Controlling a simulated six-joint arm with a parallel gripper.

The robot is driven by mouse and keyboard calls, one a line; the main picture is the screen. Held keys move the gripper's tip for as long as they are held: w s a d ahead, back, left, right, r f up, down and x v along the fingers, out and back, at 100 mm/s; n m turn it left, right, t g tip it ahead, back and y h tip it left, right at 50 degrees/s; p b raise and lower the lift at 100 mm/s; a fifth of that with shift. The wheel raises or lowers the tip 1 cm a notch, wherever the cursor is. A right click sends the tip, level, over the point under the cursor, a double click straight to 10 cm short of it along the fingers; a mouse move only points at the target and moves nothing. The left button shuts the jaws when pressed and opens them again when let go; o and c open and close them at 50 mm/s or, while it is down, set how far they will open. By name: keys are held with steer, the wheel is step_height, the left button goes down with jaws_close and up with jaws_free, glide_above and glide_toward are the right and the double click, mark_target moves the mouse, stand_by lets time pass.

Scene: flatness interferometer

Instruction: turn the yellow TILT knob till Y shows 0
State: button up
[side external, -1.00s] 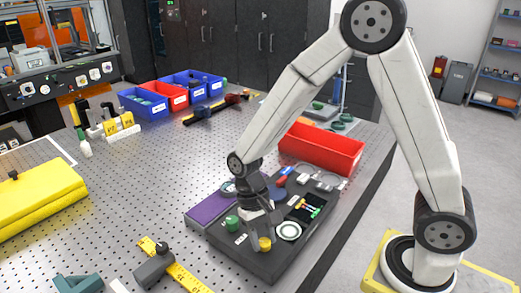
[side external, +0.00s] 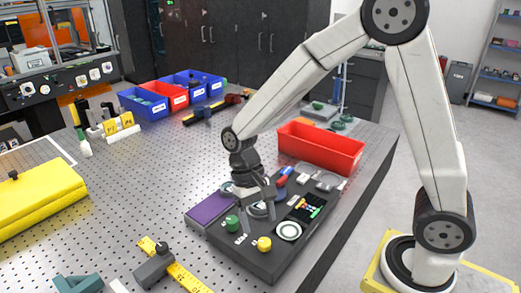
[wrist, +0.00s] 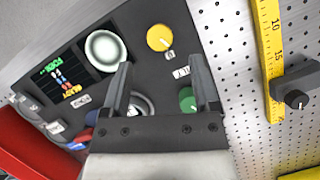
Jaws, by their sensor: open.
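The yellow knob (side external: 264,244) stands on the front of the dark instrument panel (side external: 225,246). In the wrist view the yellow knob (wrist: 160,38) lies beyond my fingertips, with a short pale label beside it. My gripper (side external: 259,220) is open and empty above the panel, behind the yellow knob and clear of it. Its two fingers (wrist: 161,72) are spread apart in the wrist view. A small dark display (wrist: 62,82) shows coloured text and marks, also seen on the panel from the side (side external: 306,206). Its Y value is too small to read.
A green knob (wrist: 188,100) sits close to one finger. A white-ringed round port (side external: 289,231) is beside the yellow knob. A red bin (side external: 321,149) stands behind the panel. A yellow ruler (side external: 190,280) with a dark clamp lies in front on the perforated table.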

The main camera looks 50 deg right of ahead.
steer(key=shift+v, duration=1.45)
steer(key=shift+s+f, duration=0.1)
steer(key=n+t+h, duration=0.1)
steer(key=n+t, duration=0.2)
steer(key=t, duration=0.3)
glide_above(288, 228)
steer(key=w, duration=0.1)
steer(key=shift+a+f, duration=0.25)
steer(key=shift+f, duration=0.35)
steer(key=shift+a+f, duration=0.2)
steer(key=shift+f, duration=0.4)
steer(key=shift+s+d+f+n+t+h, duration=0.15)
steer(key=shift+s+d+n+t+h, duration=0.15)
steer(key=shift+s+d+n+t, duration=0.2)
